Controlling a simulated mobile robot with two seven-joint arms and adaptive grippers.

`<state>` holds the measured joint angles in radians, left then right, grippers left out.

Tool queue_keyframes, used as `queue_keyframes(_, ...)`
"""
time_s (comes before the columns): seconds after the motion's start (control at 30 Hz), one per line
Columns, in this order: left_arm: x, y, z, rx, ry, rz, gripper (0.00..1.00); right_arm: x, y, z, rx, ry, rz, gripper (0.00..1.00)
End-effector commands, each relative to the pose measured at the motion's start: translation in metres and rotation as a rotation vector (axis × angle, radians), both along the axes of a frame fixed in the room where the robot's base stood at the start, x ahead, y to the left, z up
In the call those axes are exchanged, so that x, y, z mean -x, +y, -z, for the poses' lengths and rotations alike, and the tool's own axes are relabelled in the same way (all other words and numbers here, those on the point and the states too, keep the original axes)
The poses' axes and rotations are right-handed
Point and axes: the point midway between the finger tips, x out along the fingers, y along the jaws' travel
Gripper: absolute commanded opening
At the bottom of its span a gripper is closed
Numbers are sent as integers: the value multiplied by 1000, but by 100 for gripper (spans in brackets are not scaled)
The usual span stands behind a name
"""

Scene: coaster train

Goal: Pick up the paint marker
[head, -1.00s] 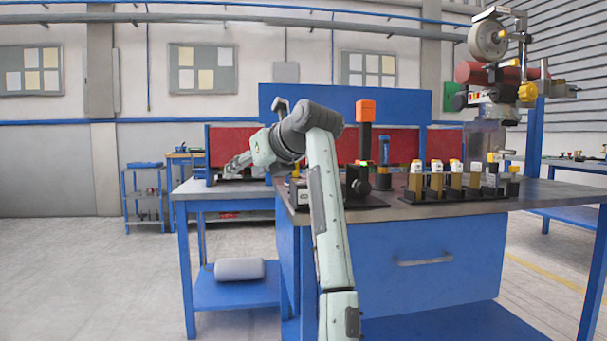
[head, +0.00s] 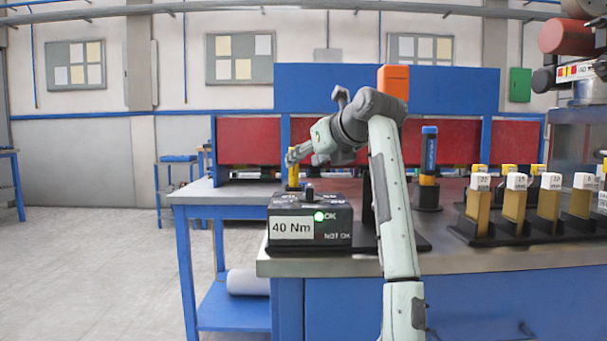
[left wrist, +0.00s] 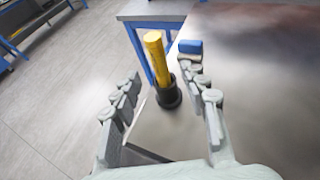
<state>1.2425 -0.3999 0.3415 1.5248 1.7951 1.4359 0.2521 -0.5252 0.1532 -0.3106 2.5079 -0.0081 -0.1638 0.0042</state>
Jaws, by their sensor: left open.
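The paint marker appears to be the yellow cylinder (left wrist: 155,52) standing, slightly tilted in the picture, in a round black holder (left wrist: 168,97) in the left wrist view. In the head view, the yellow marker (head: 294,178) shows at the left end of the workbench, partly behind my gripper and the tester box. My left gripper (left wrist: 164,76) is open and empty, its fingers on either side of the marker in the wrist picture. I cannot tell whether they touch it. In the head view the gripper (head: 299,154) is small beside the marker's top. My right gripper is not in view.
A black tester box (head: 310,222) reading 40 Nm with a green light stands at the bench's near left corner. A blue-topped tool (head: 429,160) stands in a black base. Yellow pieces in black stands (head: 514,205) line the right. A blue block (left wrist: 190,46) lies beyond the marker.

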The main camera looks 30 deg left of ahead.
Motion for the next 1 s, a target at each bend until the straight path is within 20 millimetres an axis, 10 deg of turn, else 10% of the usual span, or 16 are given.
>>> queue_keyframes(0.77, -34, 53, 29, 0, 1, 0, 44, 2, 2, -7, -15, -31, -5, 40)
queue_keyframes(1.0, -34, 53, 29, 0, 1, 0, 16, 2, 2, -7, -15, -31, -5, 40)
